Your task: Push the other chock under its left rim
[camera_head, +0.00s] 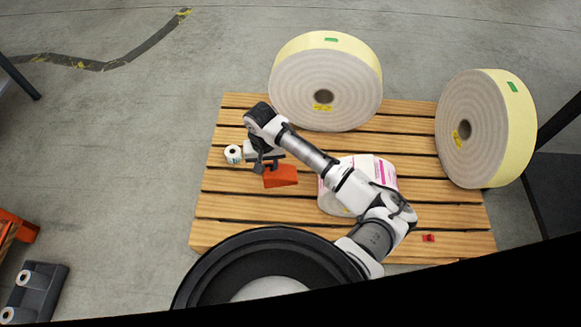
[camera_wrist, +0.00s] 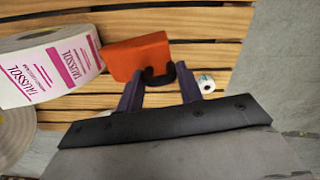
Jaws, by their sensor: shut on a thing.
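The orange chock (camera_head: 281,176) is on the wooden pallet, left of a label roll with pink print (camera_head: 384,171). My gripper (camera_head: 264,166) is at the chock's left end, shut on its dark curved handle (camera_wrist: 157,77). In the wrist view the orange chock (camera_wrist: 137,55) extends beyond my fingers, and its edge is close to the printed label roll (camera_wrist: 45,68); I cannot tell whether they touch. My arm hides part of the label roll in the head view. I see no second chock clearly.
Two big cream rolls stand on the pallet (camera_head: 225,228), one at the back (camera_head: 350,90) and one at the right (camera_head: 485,130). A small white roll (camera_head: 233,154) is just left of my gripper. A small red thing (camera_head: 428,238) lies at the front right.

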